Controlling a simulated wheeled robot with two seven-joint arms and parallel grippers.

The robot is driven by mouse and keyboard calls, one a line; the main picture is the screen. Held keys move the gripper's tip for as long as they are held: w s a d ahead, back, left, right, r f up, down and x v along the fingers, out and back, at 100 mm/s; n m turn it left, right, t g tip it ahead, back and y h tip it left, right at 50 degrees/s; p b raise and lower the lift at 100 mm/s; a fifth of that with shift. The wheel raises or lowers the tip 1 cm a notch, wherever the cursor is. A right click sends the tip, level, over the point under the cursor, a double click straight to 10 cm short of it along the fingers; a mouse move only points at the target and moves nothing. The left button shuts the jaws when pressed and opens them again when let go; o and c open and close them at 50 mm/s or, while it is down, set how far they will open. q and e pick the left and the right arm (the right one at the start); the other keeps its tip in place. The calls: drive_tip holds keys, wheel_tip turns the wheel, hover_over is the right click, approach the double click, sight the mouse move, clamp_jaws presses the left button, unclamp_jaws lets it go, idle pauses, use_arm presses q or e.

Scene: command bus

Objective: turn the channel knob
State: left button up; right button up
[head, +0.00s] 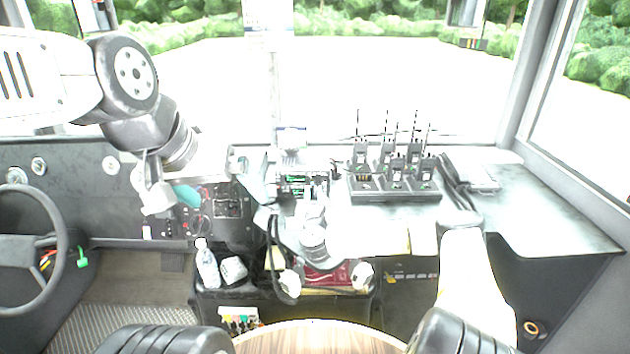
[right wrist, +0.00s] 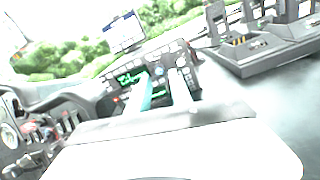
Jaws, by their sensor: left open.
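The radio unit (head: 292,180) with green lit displays sits on the dash in the middle of the head view. In the right wrist view the radio panel (right wrist: 126,80) shows green digits and small dark controls. I cannot single out the channel knob; it is too small or hidden by the fingers. My right gripper (right wrist: 163,76) is in front of this panel, its two pale fingers apart with nothing seen held between them. I cannot tell whether it touches the panel. My left gripper (head: 156,195) is open, above the left part of the dash, away from the radio unit.
A charger rack (head: 395,192) with several handheld radios stands to the right of the radio unit. A steering wheel (head: 30,250) is at the far left. A bottle (head: 207,263) and a red item (head: 328,273) are below the dash.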

sight(313, 183)
drive_tip(key=shift+w+a, duration=0.1)
drive_tip(key=shift+w, duration=2.25)
drive_tip(key=shift+c, duration=0.5)
clamp_jaws()
